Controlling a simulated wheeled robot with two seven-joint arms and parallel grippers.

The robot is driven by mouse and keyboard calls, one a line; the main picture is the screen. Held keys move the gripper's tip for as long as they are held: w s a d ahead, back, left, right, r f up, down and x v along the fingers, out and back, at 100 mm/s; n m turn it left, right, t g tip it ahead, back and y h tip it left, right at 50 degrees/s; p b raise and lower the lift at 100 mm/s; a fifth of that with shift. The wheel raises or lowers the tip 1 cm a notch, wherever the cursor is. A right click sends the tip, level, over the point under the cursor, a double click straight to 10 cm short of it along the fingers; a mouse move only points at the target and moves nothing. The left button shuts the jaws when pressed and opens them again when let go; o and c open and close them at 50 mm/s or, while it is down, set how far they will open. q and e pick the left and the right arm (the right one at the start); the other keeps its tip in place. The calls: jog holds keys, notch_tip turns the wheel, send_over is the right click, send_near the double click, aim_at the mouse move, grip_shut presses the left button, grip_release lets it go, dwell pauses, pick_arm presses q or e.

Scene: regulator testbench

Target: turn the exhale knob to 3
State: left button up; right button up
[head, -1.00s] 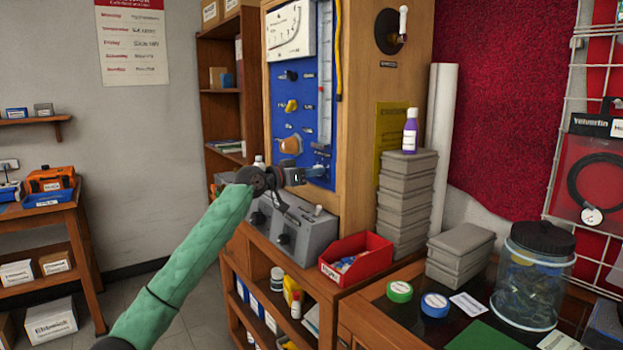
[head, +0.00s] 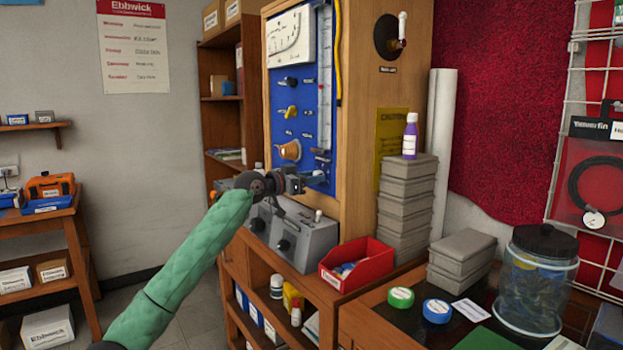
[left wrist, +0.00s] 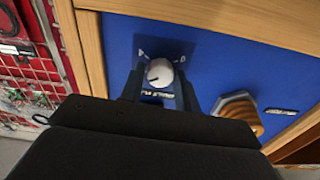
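A round white knob (left wrist: 158,73) sits on the blue panel (left wrist: 218,62) in the left wrist view, with a small dark mark at its lower left. The printed marks beside it look like 4 and 0; its name label is upside down and too blurred to read. My left gripper (head: 299,184) is in front of the panel's lower part in the head view. In the left wrist view its two dark fingers stand apart, one to each side of the knob. They look open, and I see no clear contact. My right gripper is out of view.
A copper-coloured cone (head: 289,150) sticks out of the panel near the knob. A grey control box (head: 308,243) stands below on the wooden shelf. A red bin (head: 356,266) and stacked grey boxes (head: 405,190) stand to the right.

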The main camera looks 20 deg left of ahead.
pick_arm(q)
jog(key=o, duration=0.3)
jog(key=shift+f, duration=0.15)
jog(key=shift+o, duration=0.2)
jog(key=shift+a, duration=0.1)
jog(key=v, duration=0.7)
jog(key=shift+s+a+b, duration=0.2)
jog(key=shift+s+b, duration=0.1)
